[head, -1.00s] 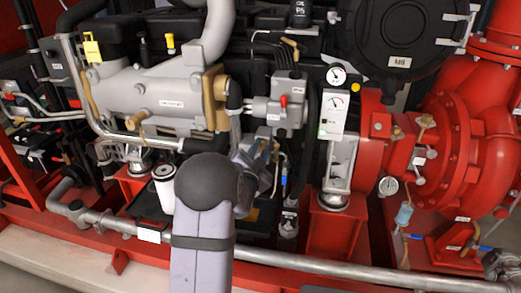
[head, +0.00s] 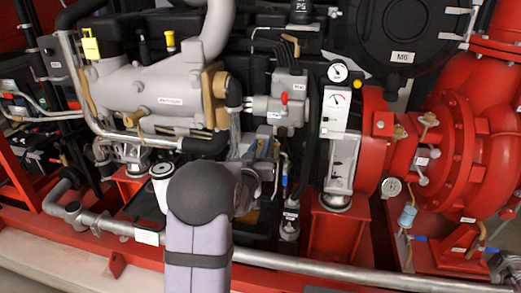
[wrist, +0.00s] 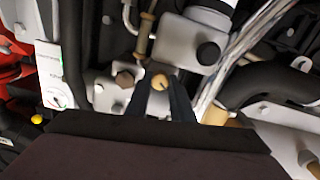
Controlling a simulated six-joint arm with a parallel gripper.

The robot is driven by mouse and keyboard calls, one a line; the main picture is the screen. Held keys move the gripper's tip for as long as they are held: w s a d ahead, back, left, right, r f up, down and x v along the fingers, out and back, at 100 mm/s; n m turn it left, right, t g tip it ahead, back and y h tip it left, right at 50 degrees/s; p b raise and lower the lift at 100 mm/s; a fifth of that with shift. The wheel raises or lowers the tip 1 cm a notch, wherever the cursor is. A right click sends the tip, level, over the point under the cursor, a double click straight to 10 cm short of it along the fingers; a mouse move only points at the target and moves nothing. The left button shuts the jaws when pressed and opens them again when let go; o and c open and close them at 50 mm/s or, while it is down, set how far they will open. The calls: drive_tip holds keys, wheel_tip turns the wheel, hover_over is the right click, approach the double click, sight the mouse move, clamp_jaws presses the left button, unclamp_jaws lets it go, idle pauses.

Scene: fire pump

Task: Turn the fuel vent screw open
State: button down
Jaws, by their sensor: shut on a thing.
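In the wrist view a small round brass screw (wrist: 160,80) with a dark slot across its face, which I take to be the fuel vent screw, sits on a grey metal housing. My gripper (wrist: 160,87) has its two dark fingers on either side of the screw, shut on it. In the head view my arm's dark rounded joint stands in front of the engine, and the gripper and the screw are hidden behind it.
A brown hex bolt (wrist: 124,79) sits just left of the screw in the wrist view. A grey cylinder with a black cap (wrist: 208,53) is above right, and a black hose (wrist: 265,83) lies at right. In the head view a white filter (head: 162,172) stands beside my arm.

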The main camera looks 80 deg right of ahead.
drive_tip(key=n, duration=0.6)
drive_tip(key=shift+f+b, duration=0.1)
drive_tip(key=shift+b, duration=0.25)
drive_tip(key=n, duration=0.7)
drive_tip(key=shift+n, duration=0.3)
drive_tip(key=c, duration=1.5)
unclamp_jaws()
drive_tip(key=shift+c, duration=0.2)
drive_tip(key=shift+a, duration=0.1)
drive_tip(key=a, duration=0.7)
drive_tip(key=shift+a, duration=0.1)
